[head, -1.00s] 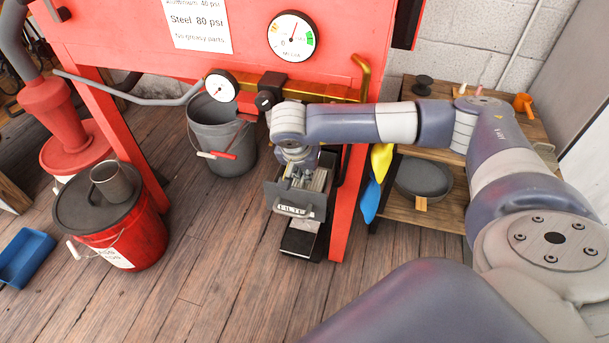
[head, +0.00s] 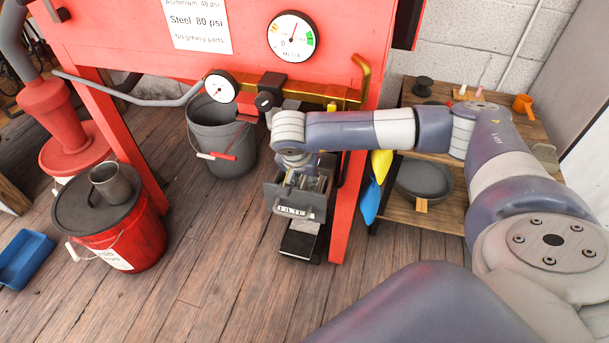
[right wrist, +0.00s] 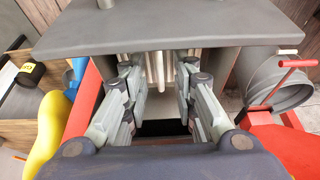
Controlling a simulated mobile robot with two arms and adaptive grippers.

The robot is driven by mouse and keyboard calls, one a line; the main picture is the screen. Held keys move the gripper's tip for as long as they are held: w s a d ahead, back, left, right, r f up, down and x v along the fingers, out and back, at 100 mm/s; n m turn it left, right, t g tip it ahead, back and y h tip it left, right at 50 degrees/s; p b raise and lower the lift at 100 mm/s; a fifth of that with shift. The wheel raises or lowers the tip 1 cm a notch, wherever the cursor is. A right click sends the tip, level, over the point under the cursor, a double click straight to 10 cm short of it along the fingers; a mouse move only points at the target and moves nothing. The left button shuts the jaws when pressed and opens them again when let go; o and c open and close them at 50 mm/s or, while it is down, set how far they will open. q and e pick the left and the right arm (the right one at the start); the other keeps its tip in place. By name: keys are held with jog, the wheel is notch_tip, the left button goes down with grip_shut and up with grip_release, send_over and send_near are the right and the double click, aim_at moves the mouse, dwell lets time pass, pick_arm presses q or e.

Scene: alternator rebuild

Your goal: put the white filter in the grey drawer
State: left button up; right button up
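The grey drawer (head: 294,208), with a lettered label on its front, hangs under the red cabinet in the head view. My right gripper (head: 303,180) points down into it. In the right wrist view my right gripper (right wrist: 160,88) has its two fingers apart. My left gripper does not show.
A red cabinet leg (head: 348,205) stands just right of the drawer, and a grey bucket (head: 222,140) stands left. A red bucket (head: 110,225) with a dark lid is further left. A wooden shelf (head: 470,130) is at right. The front floor is clear.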

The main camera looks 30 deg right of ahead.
jog(key=p+v, duration=0.1)
jog(key=v, duration=0.4)
jog(key=shift+w, duration=0.1)
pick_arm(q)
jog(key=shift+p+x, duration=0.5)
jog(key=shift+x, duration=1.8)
pick_arm(e)
jog(key=v, duration=0.7)
jog(key=shift+d+r, duration=0.1)
jog(key=shift+r, duration=0.05)
